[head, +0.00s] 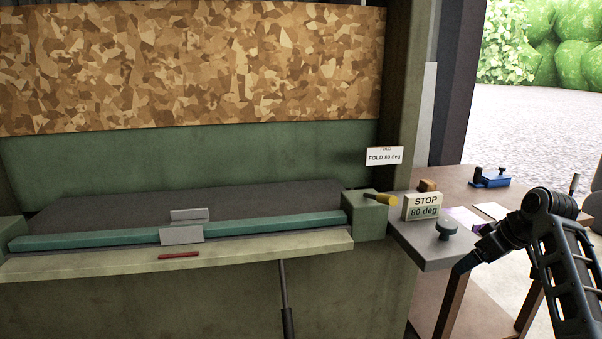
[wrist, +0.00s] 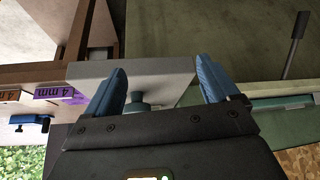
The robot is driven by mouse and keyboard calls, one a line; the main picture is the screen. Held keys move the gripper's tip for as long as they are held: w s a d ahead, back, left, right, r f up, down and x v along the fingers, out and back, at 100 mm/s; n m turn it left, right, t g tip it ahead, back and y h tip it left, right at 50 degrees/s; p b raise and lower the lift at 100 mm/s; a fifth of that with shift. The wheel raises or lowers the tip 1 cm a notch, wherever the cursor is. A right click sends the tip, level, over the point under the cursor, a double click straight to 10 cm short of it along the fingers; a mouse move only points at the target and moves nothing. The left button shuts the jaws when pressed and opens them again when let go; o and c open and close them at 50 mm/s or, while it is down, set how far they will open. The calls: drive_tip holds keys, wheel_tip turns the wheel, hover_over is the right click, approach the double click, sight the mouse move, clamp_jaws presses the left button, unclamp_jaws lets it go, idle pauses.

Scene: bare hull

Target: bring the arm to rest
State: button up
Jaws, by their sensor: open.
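My arm comes in from the right of the head view, bent at the elbow. My gripper (head: 472,246) is at the edge of a grey side plate (head: 418,242) with a dark green knob (head: 446,229). In the wrist view my gripper (wrist: 160,66) has its two blue fingers spread wide. The knob (wrist: 138,107) shows below and between them, with the plate (wrist: 150,72) behind. Nothing is held between the fingers. I cannot tell from these views whether a finger touches the plate or knob.
The green folding machine (head: 190,178) carries a bent grey sheet piece (head: 182,234) and a lever (head: 286,300) in front. A wooden table (head: 455,182) with a blue clamp-like tool (head: 490,178) is behind my arm.

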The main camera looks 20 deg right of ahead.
drive_tip(key=s+a+f+m+t, duration=0.1)
drive_tip(key=a+f+t, duration=0.1)
drive_tip(key=a+f, duration=0.7)
drive_tip(key=s+a+f+t, duration=0.1)
drive_tip(key=a+f, duration=0.4)
drive_tip(key=a, duration=0.9)
drive_tip(key=s+a+f+m+t+h, duration=0.1)
drive_tip(key=s+a+f+t, duration=0.1)
drive_tip(key=s+a, duration=1)
drive_tip(key=s+a+r+n+t, duration=0.1)
drive_tip(key=s+a+r+t, duration=0.1)
drive_tip(key=s+r, duration=0.7)
drive_tip(key=s+a+r+n+t+y, duration=0.1)
drive_tip(key=s+a+r, duration=0.3)
drive_tip(key=s+r, duration=0.5)
drive_tip(key=s+t, duration=0.1)
drive_tip(key=s, duration=0.4)
